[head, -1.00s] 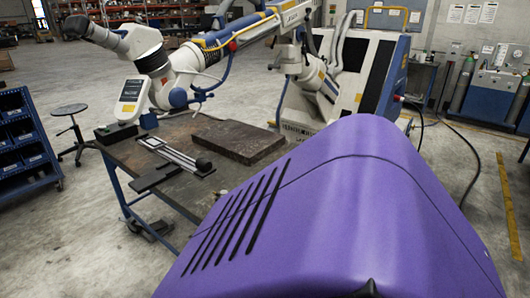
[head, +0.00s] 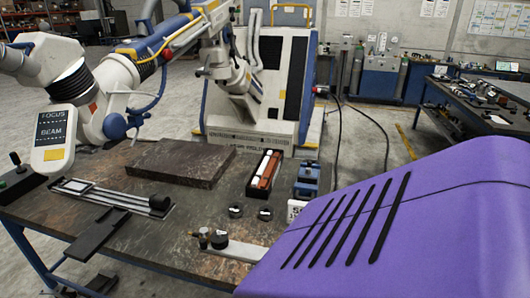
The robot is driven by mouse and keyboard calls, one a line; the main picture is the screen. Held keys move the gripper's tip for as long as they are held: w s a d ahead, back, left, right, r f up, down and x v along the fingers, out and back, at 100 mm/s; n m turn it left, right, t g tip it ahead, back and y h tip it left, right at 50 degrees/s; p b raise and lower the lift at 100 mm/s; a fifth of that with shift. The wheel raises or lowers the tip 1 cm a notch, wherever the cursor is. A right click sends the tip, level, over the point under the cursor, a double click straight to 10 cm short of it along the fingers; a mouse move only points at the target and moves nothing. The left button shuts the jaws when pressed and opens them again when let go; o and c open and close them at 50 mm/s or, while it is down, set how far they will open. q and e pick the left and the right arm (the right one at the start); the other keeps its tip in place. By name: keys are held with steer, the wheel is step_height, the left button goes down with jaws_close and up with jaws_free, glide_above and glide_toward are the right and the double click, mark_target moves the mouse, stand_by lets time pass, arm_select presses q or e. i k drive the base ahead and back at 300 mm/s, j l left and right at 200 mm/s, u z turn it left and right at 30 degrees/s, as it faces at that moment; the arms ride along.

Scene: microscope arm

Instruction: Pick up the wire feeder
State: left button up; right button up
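I cannot tell for sure which thing is the wire feeder. On the worktable (head: 190,225) lie a long flat slide-like device (head: 108,195) with a dark cylinder at its right end, a small blue device (head: 307,178) at the back right, and an open black box (head: 263,174) holding reddish-brown and white pieces. At the front is a light flat bar (head: 235,250) with small black knobs at its left end. Neither of my grippers is in view. A purple slotted shell hides the table's right end.
A dark slab (head: 180,162) lies mid-table, with two small dark round parts (head: 265,213) right of it. The microscope arm (head: 110,85) with its FOCUS/BEAM panel (head: 52,140) overhangs the left. A welding cabinet (head: 270,85) stands behind. A second cluttered table (head: 450,97) is at right.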

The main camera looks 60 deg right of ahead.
mark_target(246, 253)
steer(key=i+z, duration=0.3)
steer(key=z, duration=0.15)
steer(key=i+z, duration=0.25)
steer(key=z, duration=0.2)
steer(key=i+j+z, duration=0.2)
steer(key=z, duration=0.25)
steer(key=i, duration=0.05)
